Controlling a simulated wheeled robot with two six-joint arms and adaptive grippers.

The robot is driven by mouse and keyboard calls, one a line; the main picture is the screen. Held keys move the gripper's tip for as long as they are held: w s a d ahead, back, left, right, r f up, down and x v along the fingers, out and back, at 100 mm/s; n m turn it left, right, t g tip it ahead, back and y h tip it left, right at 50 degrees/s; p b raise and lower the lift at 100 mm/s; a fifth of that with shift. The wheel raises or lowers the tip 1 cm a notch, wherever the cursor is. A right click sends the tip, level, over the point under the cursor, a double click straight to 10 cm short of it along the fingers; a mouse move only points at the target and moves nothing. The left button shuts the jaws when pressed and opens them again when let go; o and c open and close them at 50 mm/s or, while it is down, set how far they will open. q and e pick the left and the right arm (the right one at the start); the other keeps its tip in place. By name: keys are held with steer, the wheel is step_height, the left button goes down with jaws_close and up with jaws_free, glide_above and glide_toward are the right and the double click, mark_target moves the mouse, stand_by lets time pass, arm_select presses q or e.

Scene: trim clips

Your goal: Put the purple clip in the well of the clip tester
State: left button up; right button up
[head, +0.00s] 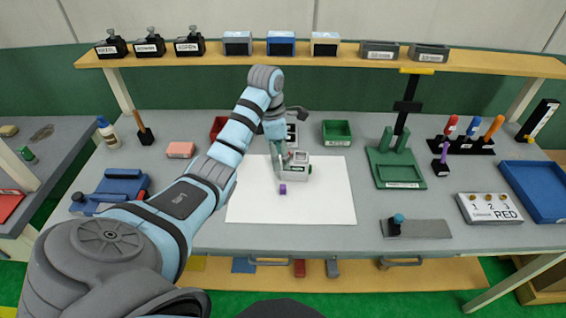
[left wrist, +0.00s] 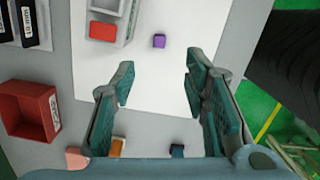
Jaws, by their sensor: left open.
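The purple clip (head: 283,189) is a small block on the white sheet, just in front of the clip tester (head: 295,174). In the left wrist view the purple clip (left wrist: 159,41) lies beyond the fingertips, apart from them. The clip tester is a light grey box with a label on its front. It also shows in part at the top of the left wrist view (left wrist: 126,32), with a red block or button on it. My left gripper (left wrist: 158,82) is open and empty, above the sheet. In the head view it (head: 281,167) hangs beside the tester and partly covers it. The well is not clearly visible.
The white sheet (head: 330,205) is otherwise mostly clear. A red bin (head: 217,124) and a green bin (head: 337,131) stand behind it. A green stand (head: 396,170) is to the right.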

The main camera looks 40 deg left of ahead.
arm_select(q)
steer(key=b, duration=0.6)
glide_above(283, 186)
step_height(283, 186, down, 8)
steer(key=shift+s+d+r, duration=0.1)
steer(key=shift+s+d, duration=0.05)
steer(key=shift+f+b, duration=0.35)
steer(key=f+b, duration=0.3)
steer(key=shift+s+a+f, duration=0.1)
steer(key=shift+a+f, duration=0.15)
steer(key=shift+a, duration=0.05)
steer(key=shift+d+f, duration=0.15)
steer(key=shift+f, duration=0.35)
steer(key=c, duration=0.9)
arm_select(e)
step_height(283, 186, down, 11)
steer(key=shift+f, duration=0.1)
